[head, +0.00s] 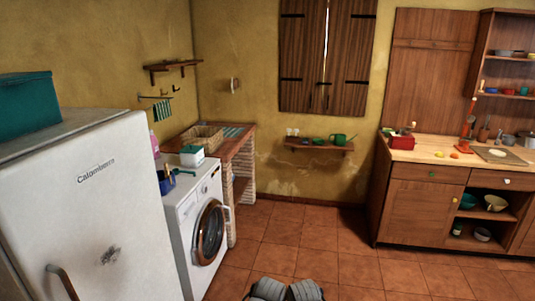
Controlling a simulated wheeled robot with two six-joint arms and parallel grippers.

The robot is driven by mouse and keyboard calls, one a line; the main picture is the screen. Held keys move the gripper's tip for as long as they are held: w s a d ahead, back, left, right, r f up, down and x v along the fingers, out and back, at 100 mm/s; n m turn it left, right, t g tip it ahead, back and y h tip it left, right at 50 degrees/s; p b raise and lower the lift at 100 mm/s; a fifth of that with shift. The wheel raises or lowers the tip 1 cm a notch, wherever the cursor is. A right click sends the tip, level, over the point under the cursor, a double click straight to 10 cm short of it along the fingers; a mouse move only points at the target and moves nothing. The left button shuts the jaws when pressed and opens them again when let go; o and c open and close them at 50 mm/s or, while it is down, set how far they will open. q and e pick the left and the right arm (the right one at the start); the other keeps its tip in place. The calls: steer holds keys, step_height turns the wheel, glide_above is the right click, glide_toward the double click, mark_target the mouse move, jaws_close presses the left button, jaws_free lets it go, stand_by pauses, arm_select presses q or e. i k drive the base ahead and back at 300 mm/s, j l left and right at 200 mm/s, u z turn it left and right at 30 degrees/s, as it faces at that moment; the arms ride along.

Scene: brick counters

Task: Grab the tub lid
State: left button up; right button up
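A small white tub (192,161) stands on top of the washing machine, towards its back. Its top is teal-green (192,149) and looks like a lid resting on it, but it is too small to tell how it fits. A larger teal box (27,103) sits on top of the fridge at the left; I cannot tell whether it has a separate lid.
The white fridge (85,205) stands close at the left, before the washing machine (200,220). Blue items (167,182) lie near the tub. A brick counter (222,140) holds a basket (202,138). A wooden counter (425,200) is at right. The tiled floor (320,235) between is clear.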

mark_target(189, 149)
steer(key=i+l, duration=0.1)
steer(key=i, duration=2.75)
steer(key=i+j+u, duration=0.05)
steer(key=j, duration=0.05)
